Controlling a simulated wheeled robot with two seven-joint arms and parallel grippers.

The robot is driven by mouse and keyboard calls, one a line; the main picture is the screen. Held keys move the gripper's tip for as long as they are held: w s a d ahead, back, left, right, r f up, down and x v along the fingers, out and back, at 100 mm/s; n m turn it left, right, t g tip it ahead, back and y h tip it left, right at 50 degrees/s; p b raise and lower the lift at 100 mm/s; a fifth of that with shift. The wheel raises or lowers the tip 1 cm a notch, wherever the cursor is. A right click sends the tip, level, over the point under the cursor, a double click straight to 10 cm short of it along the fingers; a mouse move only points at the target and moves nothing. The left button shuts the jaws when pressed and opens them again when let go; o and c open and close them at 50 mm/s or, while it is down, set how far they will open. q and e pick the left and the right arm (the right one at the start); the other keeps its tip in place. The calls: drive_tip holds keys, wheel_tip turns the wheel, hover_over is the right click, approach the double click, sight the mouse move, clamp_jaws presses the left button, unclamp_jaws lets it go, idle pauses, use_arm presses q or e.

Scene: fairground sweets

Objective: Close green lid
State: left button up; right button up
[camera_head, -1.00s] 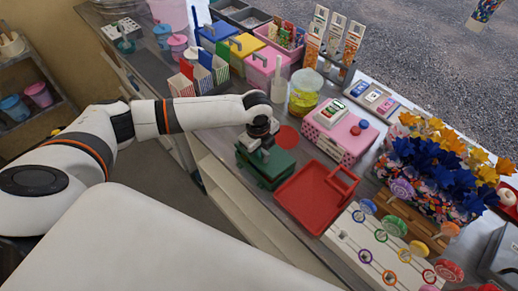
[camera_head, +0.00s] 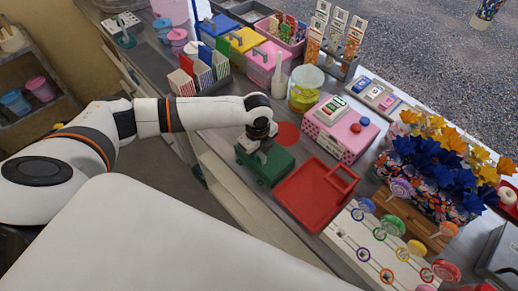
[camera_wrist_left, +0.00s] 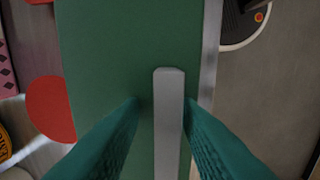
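The green lid (camera_head: 279,163) tops a small green box beside the red tray, and looks flat in the head view. In the left wrist view the lid (camera_wrist_left: 110,45) fills the middle, with a pale grey bar handle (camera_wrist_left: 169,85) along it. My left gripper (camera_head: 257,156) points down over the lid. Its two teal fingers (camera_wrist_left: 164,112) stand on either side of the handle, with green showing between the left finger and the handle. The right finger is close to the handle; contact there cannot be told. My right gripper is not in view.
A red tray (camera_head: 309,205) lies close on the right of the green box. A red disc (camera_head: 288,134) lies behind it. A pink box (camera_head: 343,139) and a jar of yellow sweets (camera_head: 305,94) stand farther back. The counter's front edge is close to the green box.

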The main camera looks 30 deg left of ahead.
use_arm(q)
drive_tip(key=r+p, duration=0.1)
drive_tip(key=p, duration=0.1)
drive_tip(key=r+p, duration=0.2)
drive_tip(key=shift+s+a+r+g, duration=0.1)
drive_tip(key=shift+a+r+g, duration=0.1)
drive_tip(key=shift+g, duration=0.1)
drive_tip(key=r+p, duration=0.3)
drive_tip(key=shift+s, duration=0.25)
wheel_tip(320, 180, up, 4)
drive_tip(key=shift+w+f, duration=0.1)
drive_tip(key=shift+w, duration=0.05)
drive_tip(key=shift+r, duration=0.2)
